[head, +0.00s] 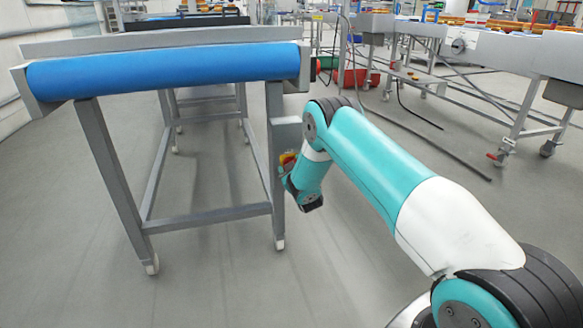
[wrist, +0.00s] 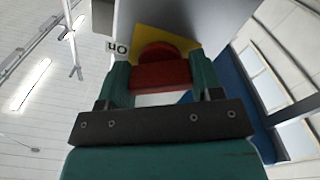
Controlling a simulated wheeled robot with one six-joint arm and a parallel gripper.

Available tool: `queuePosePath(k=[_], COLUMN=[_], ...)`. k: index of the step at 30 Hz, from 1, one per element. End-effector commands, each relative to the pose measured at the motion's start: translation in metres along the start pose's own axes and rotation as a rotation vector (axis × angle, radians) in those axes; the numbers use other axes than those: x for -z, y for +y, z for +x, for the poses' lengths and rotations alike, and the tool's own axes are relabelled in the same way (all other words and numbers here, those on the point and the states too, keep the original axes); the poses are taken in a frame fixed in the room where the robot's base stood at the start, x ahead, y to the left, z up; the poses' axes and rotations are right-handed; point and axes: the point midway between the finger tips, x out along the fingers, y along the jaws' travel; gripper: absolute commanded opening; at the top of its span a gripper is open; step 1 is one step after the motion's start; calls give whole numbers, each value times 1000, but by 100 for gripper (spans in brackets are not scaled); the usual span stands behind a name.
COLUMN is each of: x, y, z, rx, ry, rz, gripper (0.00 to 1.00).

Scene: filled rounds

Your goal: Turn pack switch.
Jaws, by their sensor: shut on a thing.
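The pack switch is a red knob (wrist: 160,72) on a yellow plate (wrist: 182,37), seen in the wrist view. In the head view the switch (head: 287,158) shows as a small red and yellow patch on the conveyor's right leg. My arm reaches it from the right and partly hides it; the fingers are not clear there.
The switch is on a grey box (head: 286,132) at the right leg of a conveyor with a blue belt (head: 165,70). Another conveyor frame (head: 520,50) stands at the right. A dark rod (head: 440,150) lies on the floor between them. The floor in front is clear.

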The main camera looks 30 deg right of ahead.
Motion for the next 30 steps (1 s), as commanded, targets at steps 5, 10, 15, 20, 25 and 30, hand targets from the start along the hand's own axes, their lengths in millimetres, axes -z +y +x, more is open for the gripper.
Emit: queuePosePath(k=[5, 10, 15, 20, 25, 30], x=[0, 0, -1, -2, -4, -5], y=[0, 0, 0, -1, -3, -3], z=[0, 0, -3, -15, -35, -50], rx=[1, 1, 0, -1, 2, 0], ry=[-1, 0, -2, -5, -3, -3], rz=[-1, -1, -1, -2, -4, -4], gripper=[85, 85, 85, 85, 85, 85])
